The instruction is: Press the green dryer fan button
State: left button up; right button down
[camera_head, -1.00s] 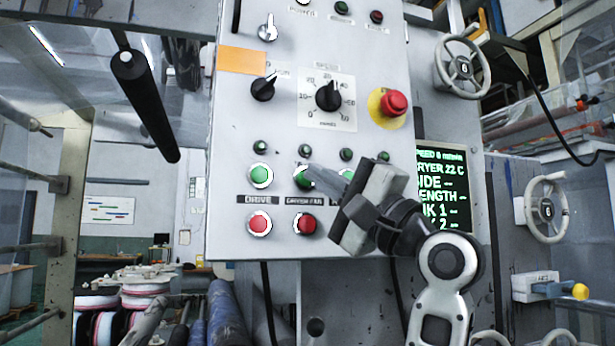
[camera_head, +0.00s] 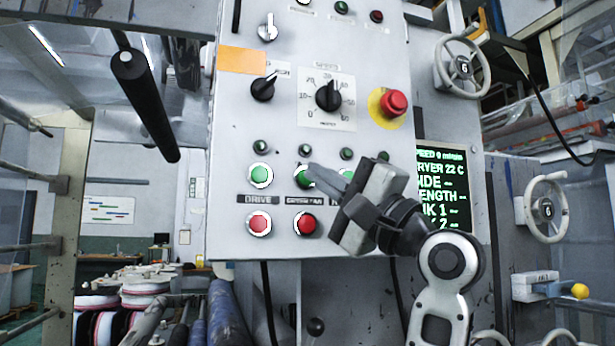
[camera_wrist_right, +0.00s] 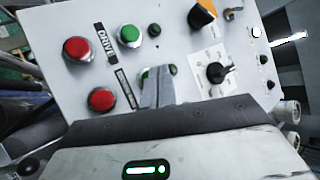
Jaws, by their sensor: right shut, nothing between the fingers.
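The green dryer fan button (camera_head: 302,180) is the middle one in the row of large green buttons on the grey control panel (camera_head: 232,120). Its label below is only partly legible. My right gripper (camera_head: 316,172) is shut and empty, with its fingertips at this button, covering its upper right part. In the right wrist view the fingertips (camera_wrist_right: 158,72) overlap the green button (camera_wrist_right: 144,76), whose edge shows beside them. I cannot tell whether they touch it or how far it is pressed in. My left gripper is not in view.
The green drive button (camera_head: 260,174) is to the left, and red buttons (camera_head: 306,224) sit below. My gripper hides most of the right-hand button column. A red emergency stop (camera_head: 394,102) and a speed dial (camera_head: 328,96) are above. A display (camera_head: 455,200) stands behind my wrist.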

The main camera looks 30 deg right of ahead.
jog(key=shift+w, duration=0.1)
dwell(0.7)
jog(key=shift+w+d, duration=0.1)
jog(key=shift+w, duration=0.25)
jog(key=shift+w+d, duration=0.1)
jog(key=shift+w, duration=0.35)
dwell(0.8)
jog(key=shift+s, duration=0.15)
jog(key=shift+s+a, duration=0.2)
jog(key=shift+s, duration=0.5)
jog(key=s, duration=0.2)
jog(key=s+a+p, duration=0.1)
jog(key=s, duration=0.2)
jog(key=shift+a, duration=0.1)
dwell(1.1)
